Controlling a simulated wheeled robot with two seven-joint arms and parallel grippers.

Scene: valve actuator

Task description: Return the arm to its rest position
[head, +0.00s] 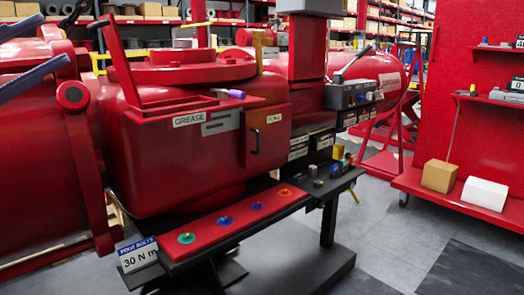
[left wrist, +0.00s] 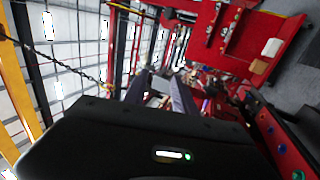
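My left gripper (head: 54,39) comes in at the upper left edge of the head view. Its two blue-grey fingers are spread apart with nothing between them. In the left wrist view the same gripper (left wrist: 161,76) shows its two fingers apart and empty, beyond the dark gripper body. In the head view the fingers appear in front of the large red valve actuator (head: 180,150); I cannot tell the distance between them. Most of my left arm is out of frame. My right gripper is in neither view.
A red bolt shelf (head: 238,214) with coloured pieces and a "30 N m" sign (head: 138,254) runs along the actuator's front. A purple-handled tool (head: 232,94) lies on the grease ledge. A red cart (head: 460,190) with boxes stands right. Grey floor (head: 385,235) lies open between.

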